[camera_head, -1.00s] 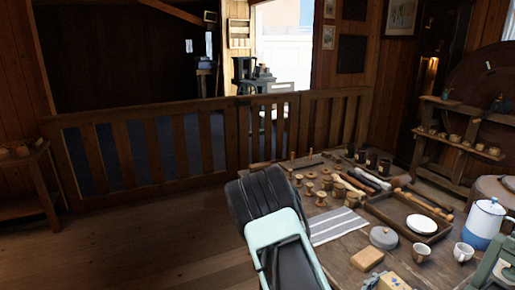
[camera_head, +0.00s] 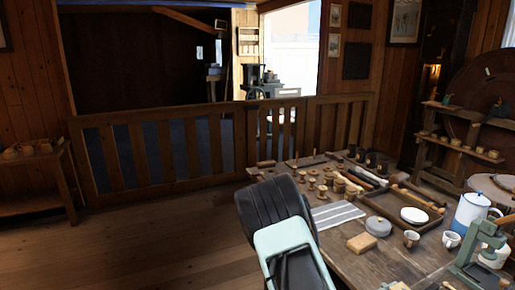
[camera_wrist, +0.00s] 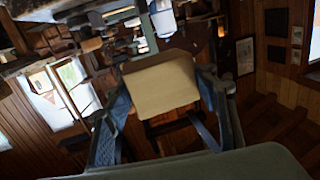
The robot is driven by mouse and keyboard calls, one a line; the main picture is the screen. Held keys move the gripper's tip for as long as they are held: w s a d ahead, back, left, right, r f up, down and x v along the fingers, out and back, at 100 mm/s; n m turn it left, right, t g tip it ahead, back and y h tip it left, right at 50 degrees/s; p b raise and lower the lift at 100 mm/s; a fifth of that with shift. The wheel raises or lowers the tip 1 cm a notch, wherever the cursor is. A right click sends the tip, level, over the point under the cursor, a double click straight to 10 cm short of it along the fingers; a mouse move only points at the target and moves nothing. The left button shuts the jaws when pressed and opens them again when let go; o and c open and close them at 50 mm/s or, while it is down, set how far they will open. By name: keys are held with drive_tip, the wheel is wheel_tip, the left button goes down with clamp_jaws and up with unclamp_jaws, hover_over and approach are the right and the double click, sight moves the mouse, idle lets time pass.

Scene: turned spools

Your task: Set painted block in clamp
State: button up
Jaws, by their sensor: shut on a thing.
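My gripper (camera_wrist: 168,78) is shut on a cream-coloured block (camera_wrist: 160,90) in the wrist view. The block sits between the two blue-grey fingers, its broad plain face towards the camera; paint on its other sides cannot be seen. A pale green metal clamp (camera_head: 480,256) stands on the table at the right edge of the head view, partly cut off by the frame. The held block is apart from the clamp as far as the views show. A small yellowish patch at the bottom edge of the head view is too cropped to identify.
The wooden table (camera_head: 345,262) carries a plain wood block (camera_head: 361,243), a grey lidded pot (camera_head: 378,226), cups, a blue-and-white jug (camera_head: 470,212), a striped cloth (camera_head: 338,215), a tray (camera_head: 378,203) and several spools. A wooden railing (camera_head: 205,150) stands behind. Floor at left is clear.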

drive_tip(key=shift+s, duration=0.2)
drive_tip(key=w+a+n+t+y, duration=0.4)
drive_tip(key=w+a+n+y, duration=0.25)
drive_tip(key=a, duration=0.55)
drive_tip(key=w+a+n+t+y, duration=0.5)
drive_tip(key=a+y, duration=0.3)
drive_tip(key=a, duration=0.3)
wheel_tip(320, 180, up, 12)
drive_tip(key=w+g+p, duration=0.1)
drive_tip(key=p, duration=1.1)
drive_tip(key=shift+w+a, duration=0.2)
drive_tip(key=shift+a, duration=0.05)
